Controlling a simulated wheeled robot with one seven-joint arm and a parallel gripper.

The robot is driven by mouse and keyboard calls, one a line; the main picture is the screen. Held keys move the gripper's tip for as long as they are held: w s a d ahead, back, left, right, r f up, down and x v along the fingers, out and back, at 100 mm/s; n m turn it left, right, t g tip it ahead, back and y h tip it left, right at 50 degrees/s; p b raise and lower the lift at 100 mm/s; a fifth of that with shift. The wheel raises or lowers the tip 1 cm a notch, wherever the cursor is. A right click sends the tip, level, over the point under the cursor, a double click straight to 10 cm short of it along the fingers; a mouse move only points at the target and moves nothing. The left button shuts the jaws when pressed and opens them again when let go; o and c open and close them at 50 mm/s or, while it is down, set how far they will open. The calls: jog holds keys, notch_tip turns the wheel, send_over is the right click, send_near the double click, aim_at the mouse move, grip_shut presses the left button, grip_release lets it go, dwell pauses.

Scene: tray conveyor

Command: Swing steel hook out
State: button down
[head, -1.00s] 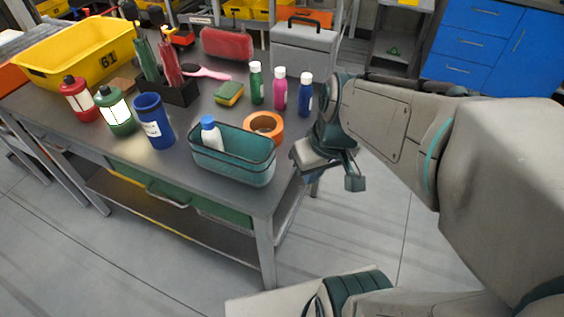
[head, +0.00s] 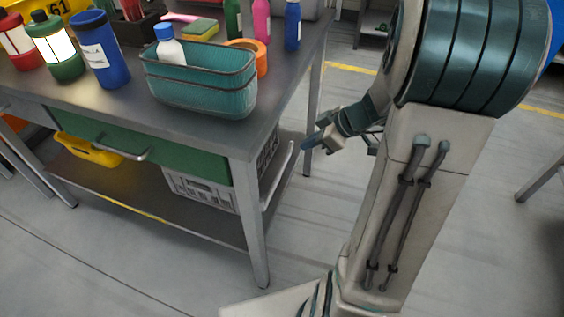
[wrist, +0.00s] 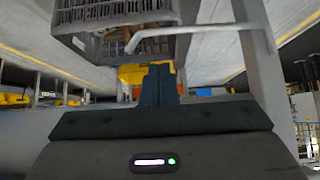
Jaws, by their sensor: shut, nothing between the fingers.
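A thin steel bar with a bent end, which looks like the steel hook (head: 280,172), is at the right end of the workbench, below its top. In the wrist view the pale hook (wrist: 190,33) runs leftward from near a table leg and bends down at its left tip, in front of a grey crate. My gripper (head: 312,141) is just right of the table end, beside the hook's upper part in the head view. Its dark fingers (wrist: 158,68) are shut and empty in the wrist view, pointing under the bar. I cannot tell whether they touch it.
A grey crate (head: 200,187) sits on the lower shelf.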

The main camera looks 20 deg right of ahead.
aim_at(285, 160)
dwell(0.3)
jog(key=b+x, duration=0.2)
jog(key=x, duration=0.8)
jog(key=shift+d+f+b, duration=0.1)
jog(key=shift+f+b, duration=0.05)
jog(key=shift+b, duration=0.2)
